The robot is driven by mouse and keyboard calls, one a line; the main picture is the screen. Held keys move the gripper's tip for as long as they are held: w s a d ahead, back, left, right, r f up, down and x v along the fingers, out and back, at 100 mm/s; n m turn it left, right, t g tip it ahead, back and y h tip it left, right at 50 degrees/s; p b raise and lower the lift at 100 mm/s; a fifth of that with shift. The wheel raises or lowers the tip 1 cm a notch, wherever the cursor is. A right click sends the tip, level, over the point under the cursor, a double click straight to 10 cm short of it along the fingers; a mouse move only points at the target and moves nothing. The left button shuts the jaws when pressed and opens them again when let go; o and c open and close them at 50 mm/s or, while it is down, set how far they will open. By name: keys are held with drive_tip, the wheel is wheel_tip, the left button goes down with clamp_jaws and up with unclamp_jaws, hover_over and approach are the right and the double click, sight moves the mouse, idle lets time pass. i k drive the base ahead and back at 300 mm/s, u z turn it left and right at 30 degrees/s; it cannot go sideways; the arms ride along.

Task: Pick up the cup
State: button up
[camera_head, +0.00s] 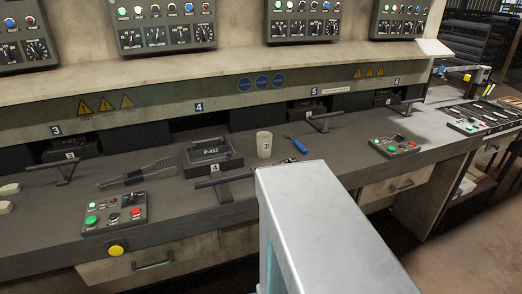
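The cup (264,145) is a pale, off-white cylinder with a dark "31" on its side. It stands upright on the grey workbench (180,219), near the middle of the view. It is right of the dark box marked P-452 and left of a blue-handled tool. My gripper is not in view. A large light-grey metal block, which seems to be part of my arm, fills the lower middle of the picture. It is nearer to me than the cup and hides part of the bench front.
The dark P-452 box (211,156) stands left of the cup. A blue-handled tool (296,144) lies to its right. A black handle bar (223,181) juts out in front. Button panels (114,213) and (390,146) sit at the bench edge. Tongs (137,174) lie farther left.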

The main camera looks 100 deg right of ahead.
sight(264, 145)
drive_tip(key=z, duration=1.95)
drive_tip(key=k, duration=0.6)
drive_tip(key=z, duration=0.05)
drive_tip(key=i, duration=0.2)
drive_tip(key=z, duration=0.05)
